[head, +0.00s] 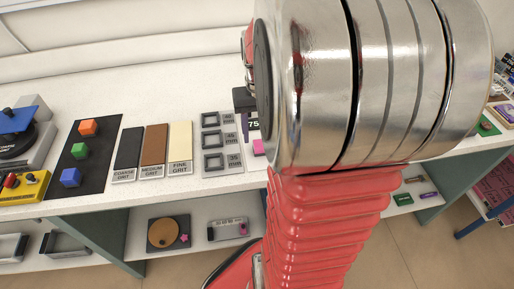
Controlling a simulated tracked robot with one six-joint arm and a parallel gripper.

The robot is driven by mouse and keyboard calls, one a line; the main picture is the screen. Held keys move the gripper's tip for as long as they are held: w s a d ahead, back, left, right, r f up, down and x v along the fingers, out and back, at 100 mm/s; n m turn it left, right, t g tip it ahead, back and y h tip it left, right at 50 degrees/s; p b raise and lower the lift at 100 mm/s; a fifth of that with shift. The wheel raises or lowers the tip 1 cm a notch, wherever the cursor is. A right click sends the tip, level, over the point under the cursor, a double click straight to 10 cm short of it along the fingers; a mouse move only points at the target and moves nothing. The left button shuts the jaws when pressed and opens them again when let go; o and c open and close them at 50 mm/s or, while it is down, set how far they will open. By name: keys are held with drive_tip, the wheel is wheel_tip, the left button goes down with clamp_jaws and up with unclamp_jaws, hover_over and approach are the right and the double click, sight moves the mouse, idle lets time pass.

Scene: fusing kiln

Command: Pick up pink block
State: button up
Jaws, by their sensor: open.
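A small pink block (258,147) lies on the white worktop, just left of my large silver arm joint, which may cover part of it. My gripper (245,130) shows only in part, as a dark piece with a narrow purplish finger pointing down, just left of and above the pink block in the picture. The arm hides the rest of the gripper. It is open, and I see nothing held in it. I cannot tell how far above the worktop the finger is.
Left of the block lie a board with square frames (202,159) and three grit strips (154,140). Further left, a black mat (93,180) holds orange, green and blue cubes. A yellow button box (28,187) stands at far left. A shelf (197,254) below holds small items.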

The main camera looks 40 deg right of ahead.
sight(259, 143)
wheel_tip(259, 143, down, 5)
drive_tip(key=shift+a+r, duration=0.1)
drive_tip(key=shift+c, duration=0.3)
idle(0.4)
drive_tip(key=c, duration=1.1)
drive_tip(key=shift+c, duration=0.2)
wheel_tip(259, 143, up, 10)
idle(0.4)
